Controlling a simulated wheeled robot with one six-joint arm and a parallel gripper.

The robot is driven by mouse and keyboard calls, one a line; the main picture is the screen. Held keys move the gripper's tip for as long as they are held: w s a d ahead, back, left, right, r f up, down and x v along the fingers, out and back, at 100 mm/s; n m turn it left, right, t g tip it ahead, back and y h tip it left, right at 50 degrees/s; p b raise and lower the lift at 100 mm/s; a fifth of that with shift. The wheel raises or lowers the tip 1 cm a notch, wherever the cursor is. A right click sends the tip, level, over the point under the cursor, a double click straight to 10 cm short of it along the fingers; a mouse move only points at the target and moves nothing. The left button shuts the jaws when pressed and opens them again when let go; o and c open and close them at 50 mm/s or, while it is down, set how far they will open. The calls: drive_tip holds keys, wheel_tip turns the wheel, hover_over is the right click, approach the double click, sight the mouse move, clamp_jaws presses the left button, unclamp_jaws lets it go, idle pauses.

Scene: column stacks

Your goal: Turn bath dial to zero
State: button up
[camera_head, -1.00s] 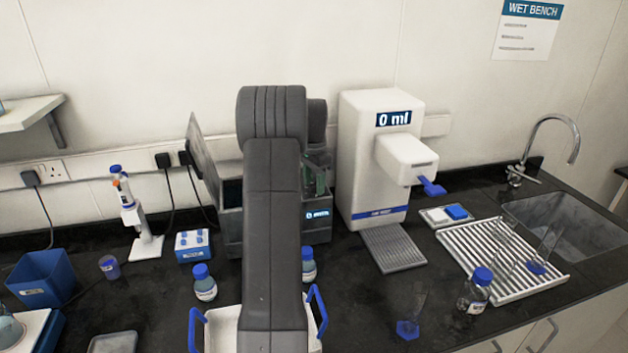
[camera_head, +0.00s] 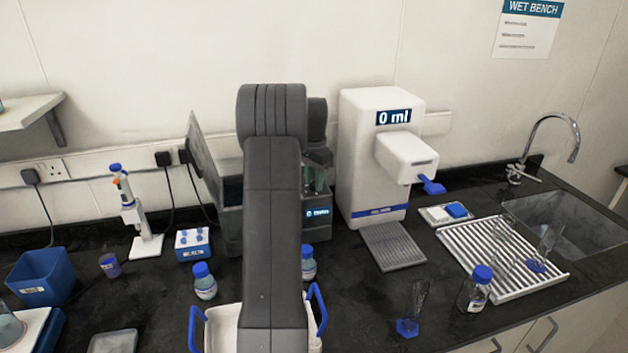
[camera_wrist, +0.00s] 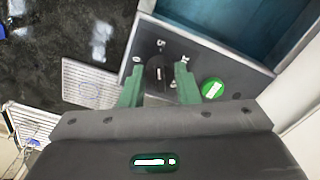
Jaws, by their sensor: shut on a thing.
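The bath (camera_head: 231,235) is a dark grey box at the back of the bench, largely hidden behind my arm. Its lid (camera_head: 203,160) stands raised. A small lit display (camera_head: 317,213) on its front seems to start with 0; the rest is too small to read. In the wrist view the dark bath dial (camera_wrist: 158,68) sits on the grey panel with marks around it, among them 0, 5 and 10. A pale line shows on the dial. My gripper (camera_wrist: 160,77) has its green fingers on either side of the dial, shut on it. A round green button (camera_wrist: 212,89) is beside them.
A white dispenser (camera_head: 360,170) reading 0 ml stands to the right of the bath, with a drip tray (camera_head: 394,247) below. Bottles (camera_head: 204,281) and a white tray with blue handles (camera_head: 315,305) stand in front. A drying rack (camera_head: 500,262) and sink are further right.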

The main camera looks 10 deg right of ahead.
drive_tip(key=n, duration=1.2)
drive_tip(key=shift+r+n, duration=0.1)
drive_tip(key=shift+n, duration=0.3)
idle(0.3)
drive_tip(key=o, duration=1)
drive_tip(key=shift+c, duration=0.2)
wheel_tip(320, 180, up, 14)
drive_tip(key=b, duration=0.1)
drive_tip(key=shift+f, duration=0.2)
